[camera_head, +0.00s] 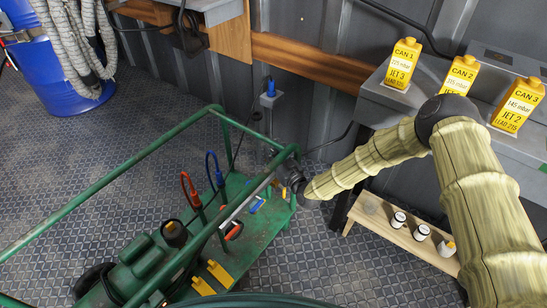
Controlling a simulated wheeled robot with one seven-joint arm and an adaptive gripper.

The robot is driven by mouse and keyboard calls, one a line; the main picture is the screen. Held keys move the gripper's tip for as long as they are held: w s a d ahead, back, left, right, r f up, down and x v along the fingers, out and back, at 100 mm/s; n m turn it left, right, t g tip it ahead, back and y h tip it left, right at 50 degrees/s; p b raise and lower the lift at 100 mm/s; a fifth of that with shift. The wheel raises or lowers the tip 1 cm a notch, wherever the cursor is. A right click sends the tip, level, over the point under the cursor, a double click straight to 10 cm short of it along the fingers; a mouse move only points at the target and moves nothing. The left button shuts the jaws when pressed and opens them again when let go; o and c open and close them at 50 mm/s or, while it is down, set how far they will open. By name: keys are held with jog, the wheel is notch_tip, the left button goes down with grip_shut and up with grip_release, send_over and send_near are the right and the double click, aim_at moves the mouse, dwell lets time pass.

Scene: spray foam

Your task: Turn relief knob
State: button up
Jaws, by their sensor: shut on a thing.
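A green tube-framed cart (262,262) stands on the floor at the centre left. A silver bar (248,203) slants up across its right part. My arm, in a tan ribbed sleeve, comes in from the right. My gripper (287,179), dark and small in view, is at the upper end of the bar, by the cart's right corner post. It is shut on a part there, apparently the relief knob, which it hides. I cannot tell the knob's angle.
The cart carries red (191,190) and blue (214,168) hooked handles and yellow pedals (218,273). Yellow cans (403,64) stand on a grey bench at right. White cups (398,221) stand on a low wooden shelf (375,215). A blue drum (60,75) is at upper left.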

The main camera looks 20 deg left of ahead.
jog(key=shift+f+n+g+y+b, duration=0.1)
jog(key=shift+n+g+y+b, duration=0.3)
jog(key=shift+n+g+y, duration=0.25)
jog(key=o, duration=1)
jog(key=shift+o, duration=0.2)
